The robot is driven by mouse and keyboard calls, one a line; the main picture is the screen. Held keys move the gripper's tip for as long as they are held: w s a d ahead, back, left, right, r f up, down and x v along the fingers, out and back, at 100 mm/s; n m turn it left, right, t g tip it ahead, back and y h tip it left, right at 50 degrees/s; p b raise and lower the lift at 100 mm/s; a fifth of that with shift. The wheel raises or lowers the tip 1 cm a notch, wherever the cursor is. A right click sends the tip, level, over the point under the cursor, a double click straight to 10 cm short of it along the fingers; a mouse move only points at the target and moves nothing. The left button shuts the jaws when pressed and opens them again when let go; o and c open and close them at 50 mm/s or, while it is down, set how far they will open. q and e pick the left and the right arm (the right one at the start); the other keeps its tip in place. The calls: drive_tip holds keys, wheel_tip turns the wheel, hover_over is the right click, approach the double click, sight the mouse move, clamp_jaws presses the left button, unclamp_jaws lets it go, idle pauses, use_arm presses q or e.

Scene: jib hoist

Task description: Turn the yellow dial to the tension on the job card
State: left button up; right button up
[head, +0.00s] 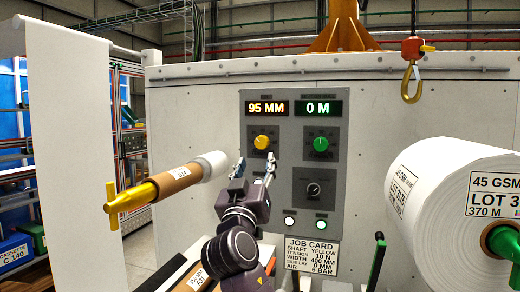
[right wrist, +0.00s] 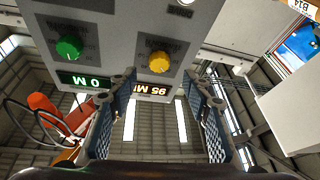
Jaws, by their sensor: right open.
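The yellow dial (head: 261,142) sits on the grey control panel (head: 283,185), under a display reading 95 MM (head: 266,107). In the right wrist view the yellow dial (right wrist: 159,62) shows upside down, ahead of the open fingers. My right gripper (head: 254,168) is open and empty, just below the yellow dial and apart from it; its fingers also show in the right wrist view (right wrist: 165,110). The job card (head: 311,257) below the panel reads shaft yellow, tension 10 N, width 400 MM, side lay 0 MM, air 6 bar. My left gripper is not seen.
A green dial (head: 321,144) sits right of the yellow one under a 0 M display (head: 318,107). A black knob (head: 314,189) is below. A white roll (head: 450,205) stands at right, a yellow-ended shaft with a core (head: 170,183) at left. A hook (head: 412,80) hangs upper right.

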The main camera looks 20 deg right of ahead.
sight(261, 145)
drive_tip(key=p+x, duration=0.3)
drive_tip(key=x, duration=0.4)
drive_tip(key=shift+s+r+p, duration=0.1)
drive_tip(key=shift+r+p, duration=0.05)
drive_tip(key=shift+p, duration=0.15)
drive_tip(key=shift+w+d+r, duration=0.1)
drive_tip(key=shift+w+d, duration=0.1)
drive_tip(key=shift+w, duration=0.25)
drive_tip(key=c, duration=1.2)
